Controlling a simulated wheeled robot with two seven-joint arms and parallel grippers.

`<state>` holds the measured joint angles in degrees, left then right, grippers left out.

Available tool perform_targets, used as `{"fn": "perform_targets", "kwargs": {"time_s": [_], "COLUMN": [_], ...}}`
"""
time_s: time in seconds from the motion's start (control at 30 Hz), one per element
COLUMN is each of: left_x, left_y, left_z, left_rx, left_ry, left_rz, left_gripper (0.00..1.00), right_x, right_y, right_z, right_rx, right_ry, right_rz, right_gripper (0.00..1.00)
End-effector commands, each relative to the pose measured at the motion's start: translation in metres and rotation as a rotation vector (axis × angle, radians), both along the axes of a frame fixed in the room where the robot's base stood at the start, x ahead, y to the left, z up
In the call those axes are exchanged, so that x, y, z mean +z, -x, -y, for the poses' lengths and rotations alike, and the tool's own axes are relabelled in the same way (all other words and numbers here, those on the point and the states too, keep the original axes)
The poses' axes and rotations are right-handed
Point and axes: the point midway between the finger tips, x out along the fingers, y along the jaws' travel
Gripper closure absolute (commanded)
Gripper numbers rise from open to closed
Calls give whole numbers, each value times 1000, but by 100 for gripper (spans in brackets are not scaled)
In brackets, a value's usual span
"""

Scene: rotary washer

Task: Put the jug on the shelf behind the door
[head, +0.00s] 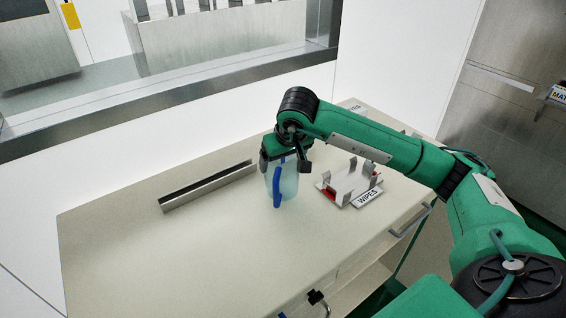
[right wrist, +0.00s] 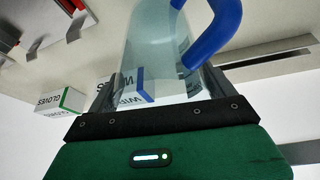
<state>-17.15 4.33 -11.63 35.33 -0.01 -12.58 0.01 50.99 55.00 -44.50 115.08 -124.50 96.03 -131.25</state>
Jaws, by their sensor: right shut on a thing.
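The jug (head: 287,184) is pale, translucent blue with a blue handle (head: 277,188). It is upright at the middle of the cabinet top in the head view; I cannot tell whether its base touches the top. My right gripper (head: 282,158) comes down from above and is shut on the jug's upper part. In the right wrist view the jug (right wrist: 152,45) sits between the fingers of my right gripper (right wrist: 160,90), with its handle at the right. My left gripper is not in view. I cannot make out a shelf with a door for certain.
A metal channel (head: 208,187) lies left of the jug on the cabinet top (head: 130,235). A metal holder on a WIPES-labelled base (head: 350,186) stands close right of it. The front-left of the top is clear. A steel-framed window (head: 180,85) is behind. A GLOVES box (right wrist: 60,101) shows in the wrist view.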

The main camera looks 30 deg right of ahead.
Motion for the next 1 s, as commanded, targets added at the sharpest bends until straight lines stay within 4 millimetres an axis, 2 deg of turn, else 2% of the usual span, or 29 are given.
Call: {"fn": "perform_targets", "kwargs": {"time_s": [0.13,0.53,0.57,0.6,0.97,1.0], "left_x": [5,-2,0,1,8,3], "left_y": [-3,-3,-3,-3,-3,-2], "left_z": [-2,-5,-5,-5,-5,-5], "left_rx": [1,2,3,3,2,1], "left_ry": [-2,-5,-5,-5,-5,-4], "left_rz": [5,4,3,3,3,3], "left_gripper": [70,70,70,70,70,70], "right_x": [-17,-23,-22,-21,-16,-13], "right_y": [1,0,0,0,0,2], "right_z": [0,0,0,0,0,0], "right_rx": [1,0,0,0,0,0], "right_ry": [0,0,0,0,-1,-1], "right_rz": [-2,1,0,0,-1,3], "right_gripper": [54,54,8,0,0,0]}}
